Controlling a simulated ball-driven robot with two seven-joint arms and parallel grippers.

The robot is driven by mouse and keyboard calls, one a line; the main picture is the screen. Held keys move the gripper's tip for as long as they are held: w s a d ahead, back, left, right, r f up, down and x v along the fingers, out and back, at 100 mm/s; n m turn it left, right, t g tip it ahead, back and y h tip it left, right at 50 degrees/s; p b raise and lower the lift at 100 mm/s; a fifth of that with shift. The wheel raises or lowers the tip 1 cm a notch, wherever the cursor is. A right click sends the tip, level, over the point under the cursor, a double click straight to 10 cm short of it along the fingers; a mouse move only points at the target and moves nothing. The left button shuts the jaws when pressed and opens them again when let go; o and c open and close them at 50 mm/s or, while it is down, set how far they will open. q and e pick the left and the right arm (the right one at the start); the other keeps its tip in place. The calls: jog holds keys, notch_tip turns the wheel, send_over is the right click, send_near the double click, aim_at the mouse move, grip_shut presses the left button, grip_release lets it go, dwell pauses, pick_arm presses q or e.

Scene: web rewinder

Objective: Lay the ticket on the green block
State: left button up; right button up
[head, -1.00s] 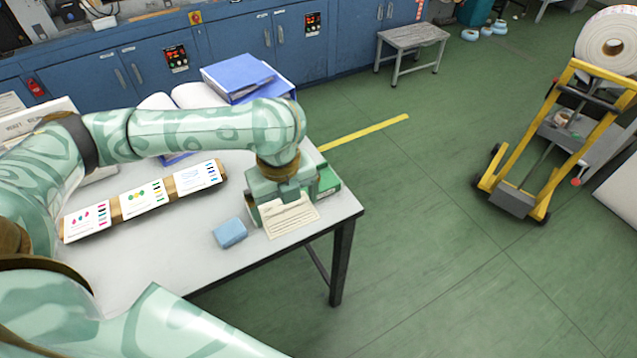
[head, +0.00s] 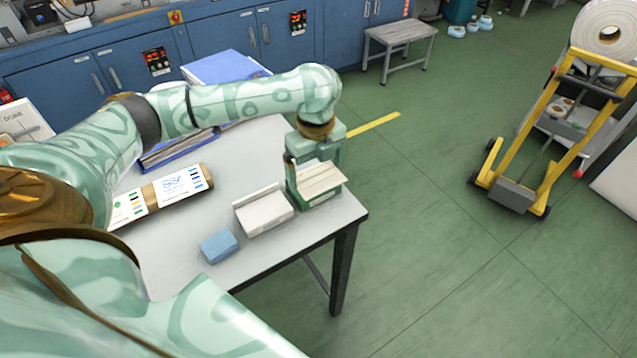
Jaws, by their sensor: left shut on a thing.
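My left gripper (head: 312,160) is at the right end of the table and shut on the ticket (head: 321,178), a cream sheet with faint print. The ticket is above the green block (head: 322,200) and covers most of its top. I cannot tell whether the ticket touches the block. The green block's lower front and right edge show near the table's right corner. My gripper hides part of the ticket's far side. My right gripper is not in view.
On the table (head: 185,270), a shallow white tray (head: 264,213) and a light blue block (head: 219,246) lie left of the green block. A yellow hand truck (head: 530,150) stands on the floor at right.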

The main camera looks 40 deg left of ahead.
aim_at(316, 167)
pick_arm(q)
jog(key=shift+w+a+f+b, duration=0.3)
jog(key=shift+w+f, duration=0.1)
jog(key=shift+f, duration=0.25)
jog(key=shift+w+a+f+b, duration=0.15)
jog(key=shift+w+a+f, duration=0.15)
jog(key=shift+f, duration=0.3)
jog(key=shift+w+a+f+b, duration=0.2)
jog(key=shift+w+f+b, duration=0.15)
jog(key=shift+f, duration=0.1)
notch_tip(316, 167, down, 4)
jog(key=shift+w+a+r+b, duration=0.1)
jog(key=shift+r+b, duration=0.15)
jog(key=shift+b, duration=0.85)
jog(key=shift+r, duration=0.2)
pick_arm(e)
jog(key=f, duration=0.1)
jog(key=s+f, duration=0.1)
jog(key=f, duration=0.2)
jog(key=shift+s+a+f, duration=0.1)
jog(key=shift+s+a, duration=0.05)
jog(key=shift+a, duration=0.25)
pick_arm(q)
jog(key=o, duration=0.5)
jog(key=shift+f, duration=0.1)
jog(key=shift+o, duration=0.5)
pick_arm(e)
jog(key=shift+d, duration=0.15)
